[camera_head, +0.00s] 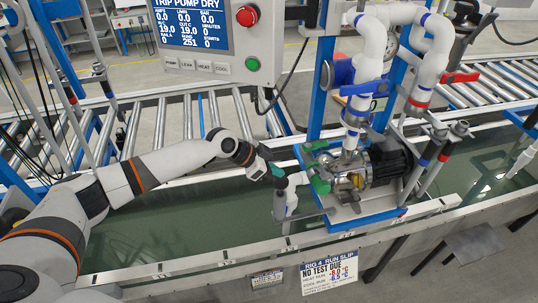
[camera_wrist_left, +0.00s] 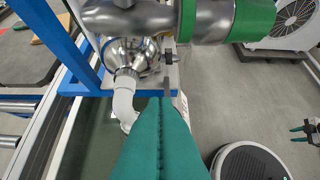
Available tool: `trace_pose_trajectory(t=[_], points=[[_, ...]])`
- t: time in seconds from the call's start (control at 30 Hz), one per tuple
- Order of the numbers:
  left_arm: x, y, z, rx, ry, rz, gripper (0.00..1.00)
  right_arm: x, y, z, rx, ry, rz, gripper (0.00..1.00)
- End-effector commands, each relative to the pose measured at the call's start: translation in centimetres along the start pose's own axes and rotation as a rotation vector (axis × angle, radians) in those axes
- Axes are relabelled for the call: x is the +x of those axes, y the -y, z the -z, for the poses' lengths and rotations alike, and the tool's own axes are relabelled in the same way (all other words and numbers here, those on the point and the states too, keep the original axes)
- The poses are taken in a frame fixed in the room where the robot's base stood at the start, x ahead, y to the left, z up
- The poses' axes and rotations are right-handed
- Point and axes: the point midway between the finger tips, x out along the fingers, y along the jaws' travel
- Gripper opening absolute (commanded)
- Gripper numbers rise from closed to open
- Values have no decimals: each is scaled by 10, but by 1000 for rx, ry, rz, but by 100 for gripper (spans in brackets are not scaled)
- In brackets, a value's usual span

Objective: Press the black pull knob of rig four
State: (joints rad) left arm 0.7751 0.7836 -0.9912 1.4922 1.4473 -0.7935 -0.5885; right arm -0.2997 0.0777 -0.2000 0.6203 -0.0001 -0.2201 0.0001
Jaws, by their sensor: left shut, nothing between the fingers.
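Rig four's pump (camera_head: 352,172), with a steel body and black motor, stands on a blue-edged plate over the green tank. Its slip (camera_head: 329,272) reads "RIG 4 RUN SLIP" and "NO TEST DUE". I cannot make out a black pull knob for certain. My left gripper (camera_head: 277,171) is shut and empty, just left of the pump and above a short white pipe with a dark top (camera_head: 281,184). In the left wrist view its teal fingertips (camera_wrist_left: 162,98) point at the pump's lower side; contact cannot be told. My right gripper (camera_wrist_left: 300,133) appears open at the right edge, far from the pump.
A panel (camera_head: 201,72) reading "TRIP PUMP DRY" has a red button (camera_head: 247,16) and a green button (camera_head: 252,64). White pipes (camera_head: 372,68) and blue posts rise above the pump. Roller conveyors (camera_head: 188,118) run behind. The green tank (camera_head: 180,215) is open to the left.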

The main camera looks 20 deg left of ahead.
Motion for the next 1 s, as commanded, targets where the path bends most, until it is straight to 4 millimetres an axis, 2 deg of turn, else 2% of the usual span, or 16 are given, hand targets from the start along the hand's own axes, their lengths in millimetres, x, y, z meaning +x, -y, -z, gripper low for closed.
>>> trace_pose_trajectory(t=[0.2,0.57,0.67,0.9,1.0], points=[[11,0,10,0,1,2,0,-7,0,0,0,0,0,36],[12,0,12,0,2,1,0,-6,0,0,0,0,0,36],[17,0,17,0,1,2,0,0,0,0,0,-1,0,36],[40,1,39,0,1,2,0,31,1,4,-1,-1,2,36],[44,1,43,0,0,3,0,36,1,4,-1,-1,2,36]])
